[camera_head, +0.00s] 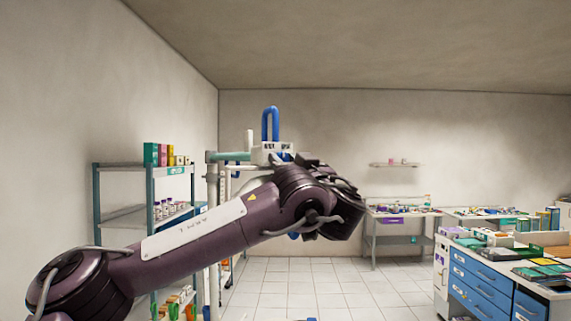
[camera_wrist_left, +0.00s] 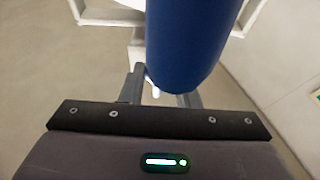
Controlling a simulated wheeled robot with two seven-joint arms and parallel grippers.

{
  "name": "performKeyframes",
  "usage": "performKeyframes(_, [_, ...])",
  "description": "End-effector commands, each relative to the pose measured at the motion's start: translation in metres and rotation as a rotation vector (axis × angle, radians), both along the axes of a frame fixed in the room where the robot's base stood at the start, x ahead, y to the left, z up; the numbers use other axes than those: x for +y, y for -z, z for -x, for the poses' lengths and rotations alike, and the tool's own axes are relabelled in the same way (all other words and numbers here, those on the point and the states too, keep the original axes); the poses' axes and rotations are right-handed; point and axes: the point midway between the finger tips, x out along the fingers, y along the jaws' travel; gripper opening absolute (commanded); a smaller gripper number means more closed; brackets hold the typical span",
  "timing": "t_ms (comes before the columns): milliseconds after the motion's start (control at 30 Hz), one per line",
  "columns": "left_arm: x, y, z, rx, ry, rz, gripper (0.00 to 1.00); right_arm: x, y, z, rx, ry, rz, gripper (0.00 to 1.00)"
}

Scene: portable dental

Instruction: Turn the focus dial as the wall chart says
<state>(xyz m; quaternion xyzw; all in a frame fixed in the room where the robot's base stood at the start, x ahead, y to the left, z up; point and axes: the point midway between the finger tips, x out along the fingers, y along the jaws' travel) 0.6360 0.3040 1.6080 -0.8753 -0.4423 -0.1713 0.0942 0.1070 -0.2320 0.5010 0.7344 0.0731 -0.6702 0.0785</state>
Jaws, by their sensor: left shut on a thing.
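A white device (camera_head: 268,151) with an upright blue loop (camera_head: 270,124) on top stands on a grey pole at the centre of the head view. My left arm reaches up to it from the left. The left gripper is turned away in the head view, its fingertips hidden behind its wrist. In the left wrist view, the left gripper (camera_wrist_left: 160,90) is shut on a small part, mostly hidden by a large rounded blue piece (camera_wrist_left: 187,45). I cannot make out the focus dial's marks. A pale sheet with a green edge (camera_wrist_left: 317,95) shows on the wall; no writing is readable.
A shelf rack (camera_head: 128,216) with boxes and bottles stands at the left. A side table (camera_head: 385,213) is at the back wall, under a small wall shelf (camera_head: 395,165). A blue drawer cabinet (camera_head: 480,280) stands at the right. The tiled floor between is clear.

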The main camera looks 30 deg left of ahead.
Motion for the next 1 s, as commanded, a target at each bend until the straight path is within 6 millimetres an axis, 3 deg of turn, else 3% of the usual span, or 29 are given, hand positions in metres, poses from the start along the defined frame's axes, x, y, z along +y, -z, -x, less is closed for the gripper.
performKeyframes(600, [0.003, 0.007, 0.002, 0.313, 0.001, -0.227, 0.06, 0.003, 0.086, 0.000, 0.000, 0.000, -0.003, 0.30])
performKeyframes(1000, [0.003, 0.002, 0.002, 0.513, 0.001, -0.372, 0.06, 0.003, 0.109, 0.000, 0.000, 0.000, -0.003, 0.30])
